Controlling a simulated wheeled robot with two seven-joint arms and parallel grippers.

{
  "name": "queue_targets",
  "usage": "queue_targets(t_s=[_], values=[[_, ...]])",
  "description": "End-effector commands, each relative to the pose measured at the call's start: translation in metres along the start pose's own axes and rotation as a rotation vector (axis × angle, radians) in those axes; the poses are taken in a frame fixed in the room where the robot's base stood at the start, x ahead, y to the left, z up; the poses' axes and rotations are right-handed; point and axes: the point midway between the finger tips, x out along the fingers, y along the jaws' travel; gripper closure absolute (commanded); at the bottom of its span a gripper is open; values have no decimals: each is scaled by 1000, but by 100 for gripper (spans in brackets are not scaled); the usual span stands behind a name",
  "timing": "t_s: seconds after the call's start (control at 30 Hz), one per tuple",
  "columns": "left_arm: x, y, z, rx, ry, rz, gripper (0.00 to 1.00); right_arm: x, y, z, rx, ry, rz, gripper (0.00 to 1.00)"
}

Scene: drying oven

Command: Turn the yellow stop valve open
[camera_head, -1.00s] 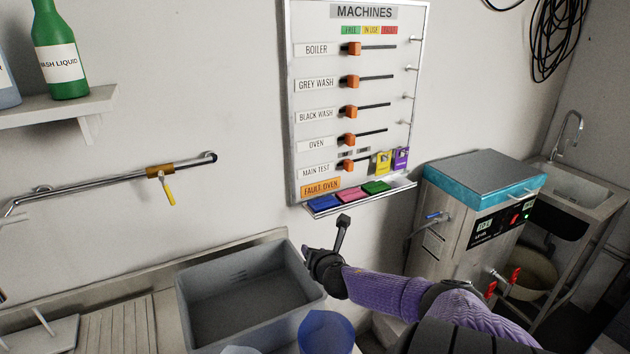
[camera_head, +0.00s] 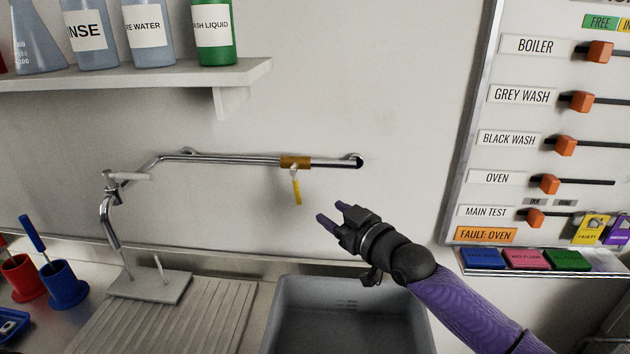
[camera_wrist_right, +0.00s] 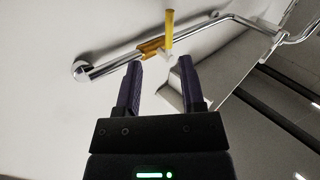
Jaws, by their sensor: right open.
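The yellow stop valve has a brass body (camera_head: 295,162) on a chrome wall pipe. Its yellow lever (camera_head: 297,190) hangs down from the body, across the pipe's line. My right gripper (camera_head: 330,212) is open and empty, to the right of the lever and a little lower, with its fingers pointing left. In the right wrist view the lever (camera_wrist_right: 169,28) and brass body (camera_wrist_right: 152,47) show beyond the open fingers (camera_wrist_right: 160,80), apart from them. My left gripper is not in view.
A grey basin (camera_head: 350,300) lies below my right gripper. A shelf (camera_head: 130,85) with bottles is at upper left. A tap (camera_head: 108,220) and ribbed drainboard (camera_head: 170,318) are at left. The machines board (camera_head: 545,130) hangs at right. The wall around the valve is clear.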

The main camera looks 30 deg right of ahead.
Motion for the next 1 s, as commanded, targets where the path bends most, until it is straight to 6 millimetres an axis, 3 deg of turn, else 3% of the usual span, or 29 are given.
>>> queue_targets(t_s=[0.17, 0.4, 0.6, 1.0], values=[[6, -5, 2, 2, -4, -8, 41, 13, -8, -15, 129, 54, -25, 49], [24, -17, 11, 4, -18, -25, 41, 66, -9, -14, 123, 51, -24, 49], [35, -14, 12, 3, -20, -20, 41, 92, -9, -16, 119, 47, -24, 49], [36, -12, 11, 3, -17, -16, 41, 100, -9, -18, 117, 46, -25, 51]])
